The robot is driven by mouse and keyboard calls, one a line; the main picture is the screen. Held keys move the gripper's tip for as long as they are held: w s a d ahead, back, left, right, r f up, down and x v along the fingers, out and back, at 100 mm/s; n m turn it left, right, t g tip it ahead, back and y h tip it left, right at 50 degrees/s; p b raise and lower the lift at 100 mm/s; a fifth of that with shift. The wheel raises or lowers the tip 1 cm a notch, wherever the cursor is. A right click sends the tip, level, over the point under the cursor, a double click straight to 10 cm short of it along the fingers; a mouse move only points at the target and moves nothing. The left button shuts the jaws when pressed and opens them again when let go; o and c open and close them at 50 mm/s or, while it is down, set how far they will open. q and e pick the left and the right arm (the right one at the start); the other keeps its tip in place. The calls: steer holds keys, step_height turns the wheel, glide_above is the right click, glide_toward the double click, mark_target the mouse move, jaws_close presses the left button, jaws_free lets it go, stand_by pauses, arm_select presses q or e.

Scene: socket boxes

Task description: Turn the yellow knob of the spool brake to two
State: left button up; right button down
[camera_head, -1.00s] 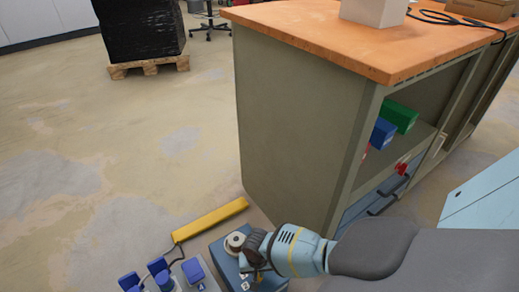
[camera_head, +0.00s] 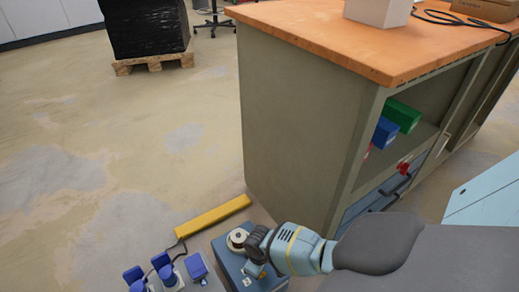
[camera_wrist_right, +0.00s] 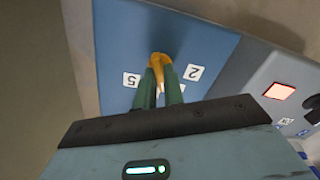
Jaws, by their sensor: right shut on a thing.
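The spool brake is a blue box (camera_head: 228,262) low in the head view, with a pale round spool (camera_head: 237,239) on top. In the right wrist view its blue face (camera_wrist_right: 195,42) carries white labels "5" (camera_wrist_right: 131,80) on the left and "2" (camera_wrist_right: 193,72) on the right. The yellow knob (camera_wrist_right: 158,58) sits between these labels. My right gripper (camera_wrist_right: 160,80) is shut on the knob with its green fingers. Another label is mostly hidden behind the fingers. In the head view my right gripper (camera_head: 256,268) covers much of the box. My left gripper is out of view.
A grey panel with blue sockets (camera_head: 165,272) stands left of the box. A yellow bar (camera_head: 212,216) lies on the floor behind it. A workbench with an orange top (camera_head: 350,40) stands close behind my right arm.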

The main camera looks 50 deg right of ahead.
steer(key=n, duration=0.9)
steer(key=shift+n+b, duration=0.35)
steer(key=shift+n, duration=1.35)
steer(key=c, duration=1.5)
jaws_free()
step_height(320, 180, up, 8)
steer(key=p, duration=0.4)
steer(key=shift+f, duration=0.1)
